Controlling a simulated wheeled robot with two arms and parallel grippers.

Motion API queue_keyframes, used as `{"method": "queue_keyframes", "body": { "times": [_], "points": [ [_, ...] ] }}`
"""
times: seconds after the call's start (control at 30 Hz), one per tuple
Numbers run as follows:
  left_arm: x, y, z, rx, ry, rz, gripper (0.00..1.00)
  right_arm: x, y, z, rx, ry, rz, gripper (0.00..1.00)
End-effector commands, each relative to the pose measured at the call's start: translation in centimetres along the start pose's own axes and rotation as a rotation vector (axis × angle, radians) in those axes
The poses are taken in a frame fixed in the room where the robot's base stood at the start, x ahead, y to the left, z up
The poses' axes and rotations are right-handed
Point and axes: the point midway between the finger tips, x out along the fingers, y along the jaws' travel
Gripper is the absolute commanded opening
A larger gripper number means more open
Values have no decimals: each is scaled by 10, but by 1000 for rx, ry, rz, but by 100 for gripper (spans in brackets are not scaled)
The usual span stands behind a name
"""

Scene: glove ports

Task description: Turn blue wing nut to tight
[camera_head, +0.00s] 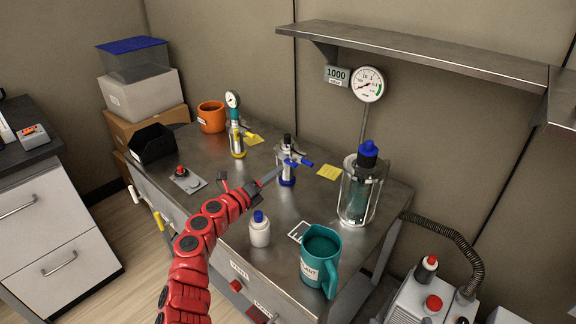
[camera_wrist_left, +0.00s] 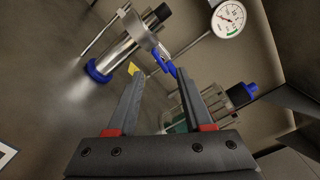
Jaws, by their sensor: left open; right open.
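The blue wing nut (camera_head: 305,162) sits on a metal clamp around a small upright cylinder with a black top and blue base (camera_head: 287,180), mid-bench. My left gripper (camera_head: 271,176) is just left of the clamp, pointing at it. In the left wrist view, its two fingers (camera_wrist_left: 160,76) are apart and empty. The wing nut (camera_wrist_left: 171,68) shows between and slightly beyond the fingertips there; I cannot tell whether a finger touches it. The cylinder (camera_wrist_left: 125,48) lies across the upper left of that view. My right gripper is not in view.
A teal jug (camera_head: 320,262) and a white bottle with blue cap (camera_head: 259,232) stand near the front edge. A glass vessel (camera_head: 361,192) stands right. A shelf (camera_head: 420,56) overhangs the back right.

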Motion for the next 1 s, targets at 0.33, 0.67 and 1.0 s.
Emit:
{"method": "queue_keyframes", "body": {
  "times": [0.33,0.67,1.0],
  "points": [
    [46,0,0,-8,-3,-1,51,-7,0,1,0,0,0,92],
    [68,1,-1,-3,0,1,51,-12,-1,2,0,0,0,92],
    [70,0,-2,-1,3,0,51,-12,-1,2,0,0,0,92]
  ]
}}
